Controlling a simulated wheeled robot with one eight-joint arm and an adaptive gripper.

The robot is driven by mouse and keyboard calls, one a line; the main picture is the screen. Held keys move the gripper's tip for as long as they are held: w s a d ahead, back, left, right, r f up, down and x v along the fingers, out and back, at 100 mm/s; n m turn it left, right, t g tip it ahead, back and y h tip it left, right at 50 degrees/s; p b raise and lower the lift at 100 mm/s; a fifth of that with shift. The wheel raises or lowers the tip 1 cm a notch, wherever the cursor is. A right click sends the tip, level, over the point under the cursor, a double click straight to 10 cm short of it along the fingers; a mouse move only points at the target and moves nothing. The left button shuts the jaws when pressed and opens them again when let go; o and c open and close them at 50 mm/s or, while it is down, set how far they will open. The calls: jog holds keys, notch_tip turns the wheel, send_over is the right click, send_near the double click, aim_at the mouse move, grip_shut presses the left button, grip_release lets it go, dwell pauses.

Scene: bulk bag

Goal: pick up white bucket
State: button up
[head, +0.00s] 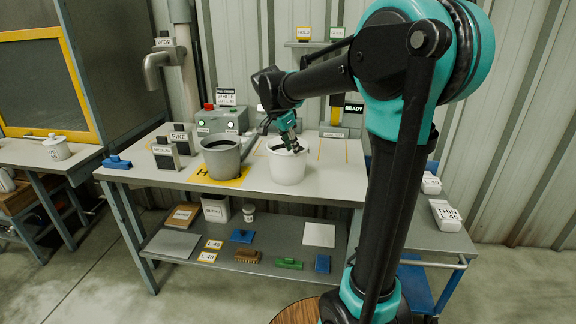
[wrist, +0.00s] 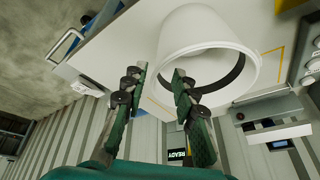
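The white bucket (head: 287,166) stands upright on the bench top, with a dark interior below its rim. In the wrist view the bucket (wrist: 208,28) fills the upper right, with its open mouth toward my gripper. My gripper (head: 292,149) is at the bucket's rim, pointing down. In the wrist view my gripper (wrist: 158,74) is open, with a gap between its dark green fingers. The right finger overlaps the bucket's mouth and the left finger lies outside its wall. I cannot tell whether either finger touches the bucket.
A grey bucket (head: 222,161) stands left of the white one on a yellow-marked patch. FINE (head: 182,139) and MEDIUM (head: 165,154) labelled blocks stand further left. A control box (head: 222,120) is behind. A lower shelf (head: 215,235) holds brushes, cards and boxes.

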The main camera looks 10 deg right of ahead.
aim_at(301, 171)
jog(key=shift+x, duration=4.25)
jog(key=shift+d, duration=0.1)
grip_shut()
